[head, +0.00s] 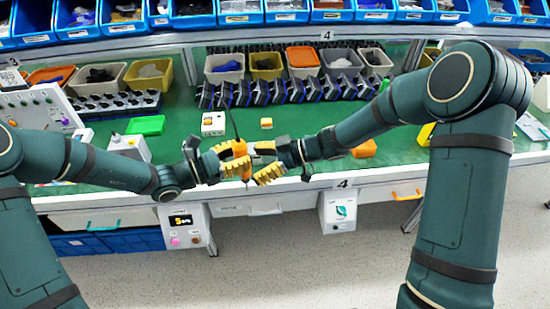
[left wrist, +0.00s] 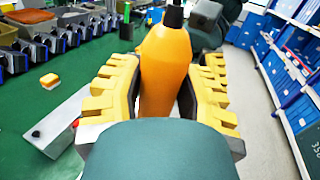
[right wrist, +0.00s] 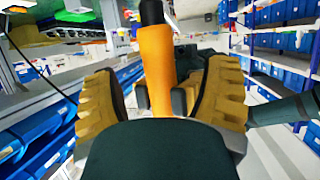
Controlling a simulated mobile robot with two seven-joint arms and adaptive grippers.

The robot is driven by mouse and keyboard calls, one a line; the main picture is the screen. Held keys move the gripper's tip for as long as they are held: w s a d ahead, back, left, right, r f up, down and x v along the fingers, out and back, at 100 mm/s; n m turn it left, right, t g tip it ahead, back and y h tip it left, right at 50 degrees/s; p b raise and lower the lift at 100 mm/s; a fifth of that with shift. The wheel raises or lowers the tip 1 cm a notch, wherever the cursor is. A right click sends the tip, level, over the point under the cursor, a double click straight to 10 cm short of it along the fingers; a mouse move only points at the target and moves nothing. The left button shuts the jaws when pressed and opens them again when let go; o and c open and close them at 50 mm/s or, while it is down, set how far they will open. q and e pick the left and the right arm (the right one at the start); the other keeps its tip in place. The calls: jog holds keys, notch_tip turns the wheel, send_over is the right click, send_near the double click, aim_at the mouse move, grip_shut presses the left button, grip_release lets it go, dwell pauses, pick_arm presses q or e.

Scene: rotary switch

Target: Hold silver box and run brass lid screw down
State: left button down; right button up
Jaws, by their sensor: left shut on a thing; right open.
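An orange power screwdriver (head: 236,168) hangs upright from a dark cable in front of the bench. My left gripper (head: 222,160) is shut on the orange body. The body fills the space between its yellow fingers in the left wrist view (left wrist: 166,70). My right gripper (head: 262,160) faces it from the right. It is open, its yellow fingers standing on either side of the screwdriver in the right wrist view (right wrist: 156,60), with gaps beside it. I cannot make out a silver box or a brass lid screw for certain.
The green bench (head: 300,185) has a small white box (head: 213,123) with buttons, a small yellow block (head: 266,123) and an orange block (head: 364,148). A green block (head: 145,125) lies at left. Bins and a row of dark holders line the back.

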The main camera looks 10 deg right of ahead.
jog(key=shift+x, duration=2.65)
grip_shut()
pick_arm(q)
jog(key=c, duration=0.6)
grip_release()
jog(key=shift+o, duration=0.2)
jog(key=shift+a, duration=0.1)
